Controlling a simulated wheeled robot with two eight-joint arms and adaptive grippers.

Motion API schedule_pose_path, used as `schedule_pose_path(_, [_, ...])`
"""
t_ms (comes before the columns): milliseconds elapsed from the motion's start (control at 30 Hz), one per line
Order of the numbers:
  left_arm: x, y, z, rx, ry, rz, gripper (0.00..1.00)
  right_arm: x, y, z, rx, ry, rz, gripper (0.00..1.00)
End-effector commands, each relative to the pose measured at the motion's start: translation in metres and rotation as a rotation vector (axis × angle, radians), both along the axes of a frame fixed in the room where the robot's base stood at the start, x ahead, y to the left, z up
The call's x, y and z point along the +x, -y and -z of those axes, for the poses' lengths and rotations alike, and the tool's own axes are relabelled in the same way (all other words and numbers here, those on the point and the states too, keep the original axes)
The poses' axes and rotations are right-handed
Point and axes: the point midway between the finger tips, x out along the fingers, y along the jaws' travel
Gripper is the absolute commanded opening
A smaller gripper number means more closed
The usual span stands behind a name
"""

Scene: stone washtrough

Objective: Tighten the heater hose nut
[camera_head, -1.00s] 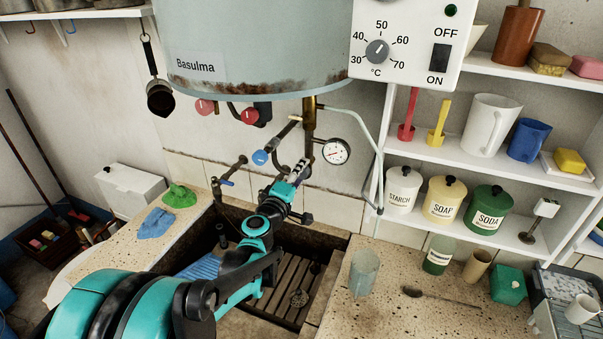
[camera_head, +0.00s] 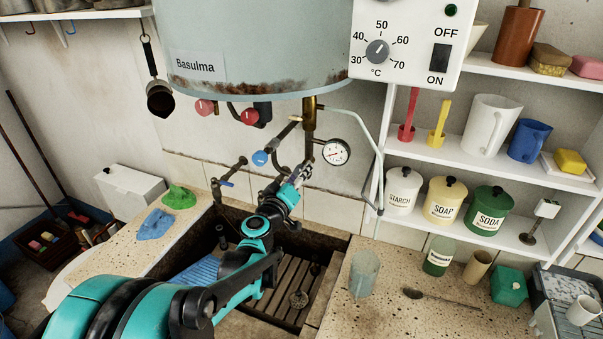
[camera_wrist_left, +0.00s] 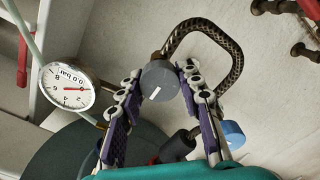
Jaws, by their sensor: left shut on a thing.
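The heater hose nut (camera_wrist_left: 160,82) is a grey round fitting with a white mark, at the end of a bent braided hose (camera_wrist_left: 215,35) in the left wrist view. My left gripper (camera_wrist_left: 158,88) is shut on it, its purple-padded fingers on either side. In the head view my left gripper (camera_head: 301,171) reaches up over the trough to the pipework under the heater (camera_head: 265,60); the nut is hard to make out there. My right gripper is not in view.
A round pressure gauge (camera_head: 336,152) hangs close right of the gripper; a blue valve knob (camera_head: 260,158) is close left. The stone trough (camera_head: 330,270) lies below. A glass (camera_head: 364,272) stands on the right counter; loaded shelves (camera_head: 455,160) rise behind it.

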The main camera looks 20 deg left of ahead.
Motion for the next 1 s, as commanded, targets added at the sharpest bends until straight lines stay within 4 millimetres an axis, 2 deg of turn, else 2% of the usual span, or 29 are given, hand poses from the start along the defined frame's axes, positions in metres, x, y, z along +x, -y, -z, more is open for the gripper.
schedule_pose_path(400, [0.001,-0.001,-0.001,0.008,0.0,-0.001,0.06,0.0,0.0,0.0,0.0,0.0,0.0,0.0])
schedule_pose_path(433, [0.001,-0.001,-0.001,0.008,0.0,-0.001,0.37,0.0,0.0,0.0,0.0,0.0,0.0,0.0])
schedule_pose_path(500, [0.001,-0.001,-0.001,0.008,0.0,-0.001,0.56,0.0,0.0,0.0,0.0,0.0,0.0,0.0])
schedule_pose_path(833, [-0.001,0.0,0.0,0.008,0.0,-0.001,0.56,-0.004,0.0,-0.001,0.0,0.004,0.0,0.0])
schedule_pose_path(1000, [-0.021,0.0,-0.001,0.008,0.0,-0.001,0.56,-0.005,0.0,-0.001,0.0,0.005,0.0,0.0])
